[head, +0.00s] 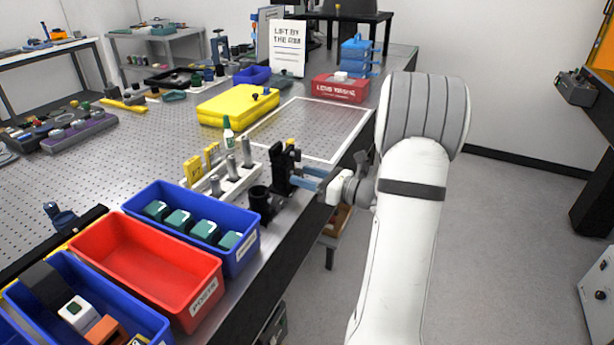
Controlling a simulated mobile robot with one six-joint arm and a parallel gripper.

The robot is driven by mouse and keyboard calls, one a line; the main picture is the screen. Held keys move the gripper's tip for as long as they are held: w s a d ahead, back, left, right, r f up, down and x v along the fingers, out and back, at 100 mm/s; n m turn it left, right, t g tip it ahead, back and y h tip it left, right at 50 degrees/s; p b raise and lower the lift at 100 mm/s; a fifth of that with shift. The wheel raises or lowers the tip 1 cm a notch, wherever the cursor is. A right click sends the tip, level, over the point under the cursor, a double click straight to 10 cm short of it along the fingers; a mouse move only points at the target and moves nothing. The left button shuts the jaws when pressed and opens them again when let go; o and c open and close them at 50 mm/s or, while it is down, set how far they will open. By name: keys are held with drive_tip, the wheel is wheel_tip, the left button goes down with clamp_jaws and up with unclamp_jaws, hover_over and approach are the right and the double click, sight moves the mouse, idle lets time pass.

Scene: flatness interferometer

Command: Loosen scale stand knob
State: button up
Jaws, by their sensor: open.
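A black upright stand (280,168), which looks like the scale stand, is at the table's right edge in the head view. Its knob is too small or hidden to make out. My gripper (300,177) comes in from the right, level with the stand. Its two bluish fingers are apart and point left at the stand. I cannot tell whether they touch it or have the knob between them.
A black cup (260,204) and a pale rack (232,184) with metal posts stand close to the left. Blue (187,252) and red (200,308) bins line the near edge. A white-outlined area (310,128) behind is clear. Open floor (500,230) lies right.

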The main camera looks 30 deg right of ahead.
drive_tip(key=shift+c, duration=0.5)
drive_tip(key=c, duration=0.9)
